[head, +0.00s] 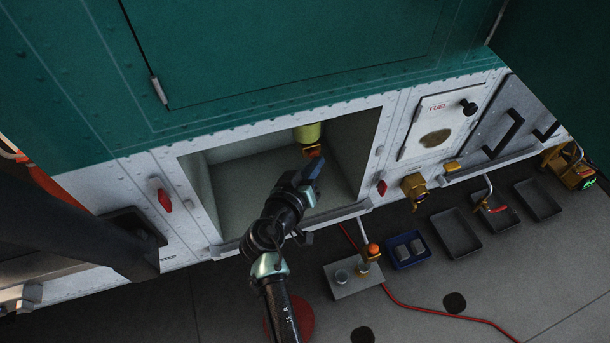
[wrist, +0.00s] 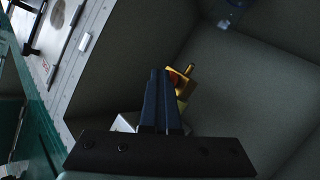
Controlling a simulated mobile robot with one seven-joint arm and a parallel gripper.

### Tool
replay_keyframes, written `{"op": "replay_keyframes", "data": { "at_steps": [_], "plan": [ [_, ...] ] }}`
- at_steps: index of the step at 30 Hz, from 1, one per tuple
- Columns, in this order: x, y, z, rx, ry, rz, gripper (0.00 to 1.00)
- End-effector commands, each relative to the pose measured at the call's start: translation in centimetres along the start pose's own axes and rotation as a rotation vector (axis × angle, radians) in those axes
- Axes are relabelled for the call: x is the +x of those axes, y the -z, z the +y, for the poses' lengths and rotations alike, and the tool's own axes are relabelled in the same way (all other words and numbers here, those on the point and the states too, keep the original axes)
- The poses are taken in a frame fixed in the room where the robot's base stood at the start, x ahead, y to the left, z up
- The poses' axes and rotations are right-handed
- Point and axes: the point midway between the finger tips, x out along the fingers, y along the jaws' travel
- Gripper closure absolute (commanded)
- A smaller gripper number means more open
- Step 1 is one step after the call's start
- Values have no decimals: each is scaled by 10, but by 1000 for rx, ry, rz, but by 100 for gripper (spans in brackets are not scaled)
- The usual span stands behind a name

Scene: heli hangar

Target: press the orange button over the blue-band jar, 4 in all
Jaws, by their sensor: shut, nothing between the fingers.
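My gripper (head: 316,168) reaches into an open recess in the white lower panel, its fingers shut and empty. Just past its tips is a small orange part (head: 313,151) below a yellow-green cylinder (head: 307,132). In the wrist view the shut fingers (wrist: 160,73) lie right beside a yellow-and-orange fitting (wrist: 180,80) and partly cover it. I cannot tell whether they touch it. A second orange knob (head: 373,249) tops a fitting on the floor outside the recess. I cannot make out a jar with a blue band.
The recess walls (head: 355,150) stand close around my gripper, with a sill (head: 350,212) along its front. A grey box (head: 352,279), a blue tray (head: 405,251) with grey pieces and grey trays (head: 456,233) lie on the floor. A red cable (head: 440,313) runs across it.

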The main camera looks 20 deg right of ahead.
Motion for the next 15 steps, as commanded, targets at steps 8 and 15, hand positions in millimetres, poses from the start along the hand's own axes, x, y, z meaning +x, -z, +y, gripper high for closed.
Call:
{"op": "replay_keyframes", "data": {
  "at_steps": [8,15],
  "plan": [
    [-20,-12,14,0,1,0,100],
    [-36,-26,26,0,1,-1,100]
  ]
}}
